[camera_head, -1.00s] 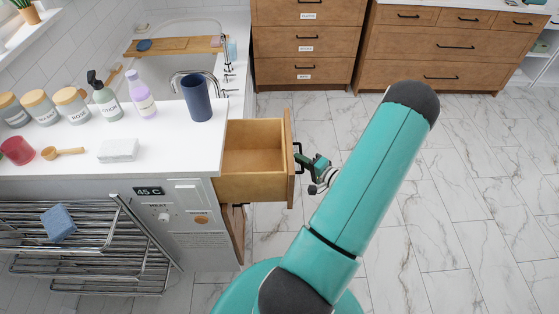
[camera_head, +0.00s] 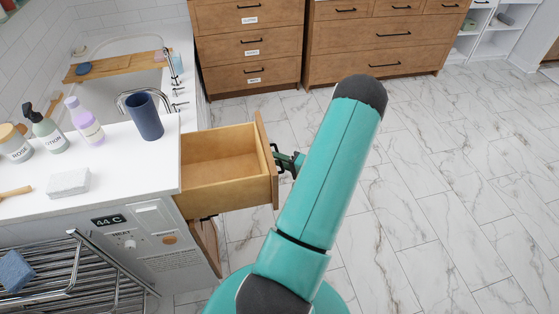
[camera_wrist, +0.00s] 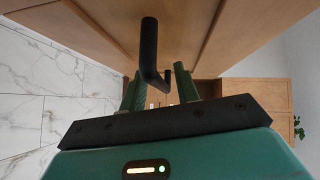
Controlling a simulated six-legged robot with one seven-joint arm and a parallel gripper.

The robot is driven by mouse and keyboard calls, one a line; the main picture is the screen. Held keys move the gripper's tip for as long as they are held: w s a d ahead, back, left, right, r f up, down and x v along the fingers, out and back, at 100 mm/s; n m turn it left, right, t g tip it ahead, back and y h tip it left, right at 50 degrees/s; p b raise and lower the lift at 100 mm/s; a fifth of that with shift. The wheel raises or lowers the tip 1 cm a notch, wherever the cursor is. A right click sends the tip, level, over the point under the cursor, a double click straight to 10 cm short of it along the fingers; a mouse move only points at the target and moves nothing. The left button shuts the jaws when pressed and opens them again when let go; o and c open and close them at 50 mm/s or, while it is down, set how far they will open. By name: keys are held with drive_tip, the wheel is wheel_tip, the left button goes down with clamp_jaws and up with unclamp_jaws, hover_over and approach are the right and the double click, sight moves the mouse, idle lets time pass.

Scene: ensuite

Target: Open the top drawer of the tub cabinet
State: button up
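The tub cabinet's top drawer (camera_head: 222,184) juts out from under the white counter in the head view. It is well open, and its empty wooden inside shows. In the wrist view the drawer front (camera_wrist: 215,30) fills the top, with its black bar handle (camera_wrist: 149,45) hanging down. My gripper (camera_wrist: 160,88) has its two green fingers on either side of the handle bar and appears shut on it. In the head view my gripper (camera_head: 290,162) is at the outer side of the drawer front, partly hidden by my teal arm.
A dark blue cup (camera_head: 146,116), bottles and a white block (camera_head: 69,183) stand on the counter (camera_head: 120,185). A metal rack (camera_head: 75,280) is at lower left. Wooden drawer units (camera_head: 248,45) line the back. The marble floor (camera_head: 450,190) to the right is clear.

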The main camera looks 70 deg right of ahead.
drive_tip(key=s+a+r, duration=0.2)
drive_tip(key=s, duration=1.1)
drive_tip(key=shift+s, duration=0.25)
